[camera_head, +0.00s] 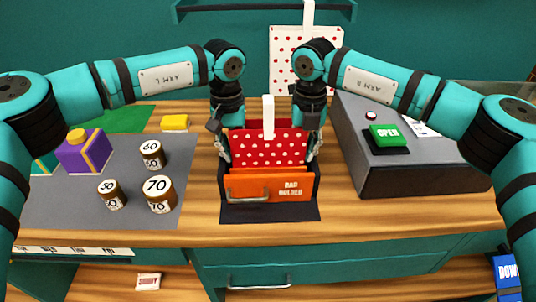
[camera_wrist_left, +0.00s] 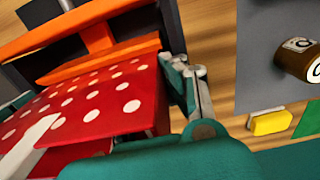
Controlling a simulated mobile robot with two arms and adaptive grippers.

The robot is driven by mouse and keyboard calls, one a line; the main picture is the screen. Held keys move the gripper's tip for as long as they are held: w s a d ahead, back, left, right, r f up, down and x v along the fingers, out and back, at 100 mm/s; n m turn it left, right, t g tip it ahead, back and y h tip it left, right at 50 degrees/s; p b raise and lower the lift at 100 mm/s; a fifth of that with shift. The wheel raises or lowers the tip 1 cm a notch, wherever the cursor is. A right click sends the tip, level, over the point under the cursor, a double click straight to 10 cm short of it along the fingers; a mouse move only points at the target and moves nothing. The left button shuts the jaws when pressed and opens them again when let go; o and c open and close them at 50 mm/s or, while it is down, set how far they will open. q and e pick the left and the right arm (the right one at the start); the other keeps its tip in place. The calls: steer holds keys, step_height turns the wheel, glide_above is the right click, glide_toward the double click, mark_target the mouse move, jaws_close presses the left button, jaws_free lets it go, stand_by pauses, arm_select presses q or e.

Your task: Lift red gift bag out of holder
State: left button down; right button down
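The red gift bag (camera_head: 268,148) with white dots and a white handle (camera_head: 268,112) stands upright in the bag holder (camera_head: 268,212), its lower part hidden behind the orange front panel (camera_head: 262,188). My left gripper (camera_head: 226,155) is at the bag's left edge, and my right gripper (camera_head: 312,152) is at its right edge. In the left wrist view the red bag (camera_wrist_left: 100,105) lies right beside a left gripper finger (camera_wrist_left: 188,88). The other fingers are hidden or too small, so I cannot tell whether either gripper is closed on the bag.
A dark box with a green OPEN button (camera_head: 384,133) stands to the right. On the left, a grey mat (camera_head: 80,215) holds several numbered cylinders (camera_head: 158,193) and a purple box (camera_head: 82,150). A yellow block (camera_head: 175,122) lies behind. A white red-dotted panel (camera_head: 290,50) is at the back.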

arm_select(q)
steer(key=shift+a, duration=0.1)
stand_by(0.3)
step_height(320, 180, up, 5)
steer(key=p, duration=0.5)
steer(key=shift+a, duration=0.1)
steer(key=shift+w, duration=0.1)
stand_by(0.3)
